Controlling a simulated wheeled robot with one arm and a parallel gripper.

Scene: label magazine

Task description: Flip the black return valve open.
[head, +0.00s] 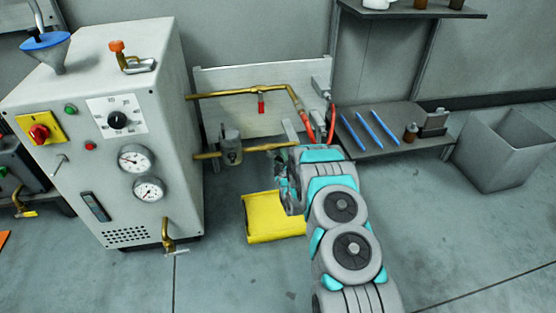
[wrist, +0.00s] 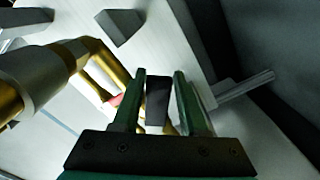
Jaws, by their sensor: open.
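In the wrist view a short black handle (wrist: 158,98), which looks like the return valve's lever, stands between the two fingers of my gripper (wrist: 160,76). The fingers are open, one on each side of it, with no clear sign that they are closed on it. Brass pipe (wrist: 98,68) runs behind the left finger. In the head view my arm reaches to the right end of the lower brass pipe (head: 268,148); the black handle cannot be made out there, and my arm hides that area.
A white panel (head: 232,118) carries the upper brass pipe (head: 235,95) with a red handle (head: 261,107). A grey control cabinet (head: 165,120) stands left. A yellow folded item (head: 272,222) lies on the floor. A shelf (head: 385,148) and a grey bin (head: 505,150) are right.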

